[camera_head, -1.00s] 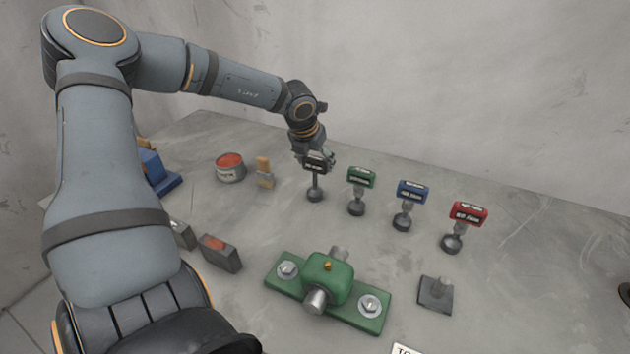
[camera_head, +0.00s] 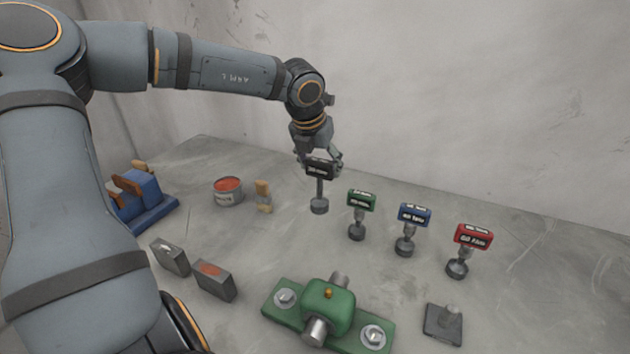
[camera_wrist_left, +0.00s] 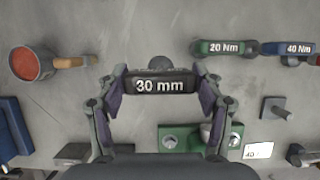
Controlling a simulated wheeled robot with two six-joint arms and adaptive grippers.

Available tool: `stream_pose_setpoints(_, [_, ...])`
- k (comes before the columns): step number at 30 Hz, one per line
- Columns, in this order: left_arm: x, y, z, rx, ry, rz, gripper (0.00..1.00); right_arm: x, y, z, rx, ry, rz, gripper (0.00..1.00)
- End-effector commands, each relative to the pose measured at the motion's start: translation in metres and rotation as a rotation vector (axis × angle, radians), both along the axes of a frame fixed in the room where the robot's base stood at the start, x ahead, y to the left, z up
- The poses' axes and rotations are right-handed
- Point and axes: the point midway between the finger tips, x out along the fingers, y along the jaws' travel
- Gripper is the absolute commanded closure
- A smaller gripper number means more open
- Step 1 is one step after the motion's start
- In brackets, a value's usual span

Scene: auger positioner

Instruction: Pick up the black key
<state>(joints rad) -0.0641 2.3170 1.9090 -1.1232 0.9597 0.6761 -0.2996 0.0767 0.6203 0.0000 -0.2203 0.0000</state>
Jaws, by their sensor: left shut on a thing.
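The black key (camera_head: 319,193) has a dark block head, a thin stem and a round foot. My left gripper (camera_head: 322,164) is shut on its head from above, and the key hangs upright, apparently a little above the table. My right gripper is not in view.
Green (camera_head: 361,201), blue (camera_head: 412,215) and red (camera_head: 473,237) keys stand in a row to the right. A red-topped can (camera_head: 228,190) and a brush (camera_head: 263,195) are left.

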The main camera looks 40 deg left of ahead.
Motion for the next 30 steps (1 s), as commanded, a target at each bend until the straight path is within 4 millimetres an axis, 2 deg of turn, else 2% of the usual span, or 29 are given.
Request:
stream_pose_setpoints(1, [-0.007, -0.012, 0.014, 0.005, -0.003, -0.005, 0.7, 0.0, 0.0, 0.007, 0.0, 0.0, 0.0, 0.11])
stream_pose_setpoints(2, [-0.012, -0.019, 0.017, 0.004, -0.002, -0.004, 0.7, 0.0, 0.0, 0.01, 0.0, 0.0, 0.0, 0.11])
stream_pose_setpoints(6, [-0.029, -0.047, 0.027, 0.008, -0.004, -0.002, 0.7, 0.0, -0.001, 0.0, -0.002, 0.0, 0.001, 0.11])
stream_pose_setpoints(8, [-0.035, -0.056, 0.032, 0.006, -0.003, -0.001, 0.7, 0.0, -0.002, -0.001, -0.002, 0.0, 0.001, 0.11])
stream_pose_setpoints(12, [-0.044, -0.071, 0.042, 0.003, -0.001, 0.0, 0.7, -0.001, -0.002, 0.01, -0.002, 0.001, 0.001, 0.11])
stream_pose_setpoints(27, [-0.047, -0.077, 0.042, 0.0, -0.001, 0.001, 0.7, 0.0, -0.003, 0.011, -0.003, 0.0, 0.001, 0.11])
stream_pose_setpoints(30, [-0.047, -0.077, 0.042, 0.0, -0.001, 0.001, 0.7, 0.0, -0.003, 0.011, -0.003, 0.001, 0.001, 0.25])
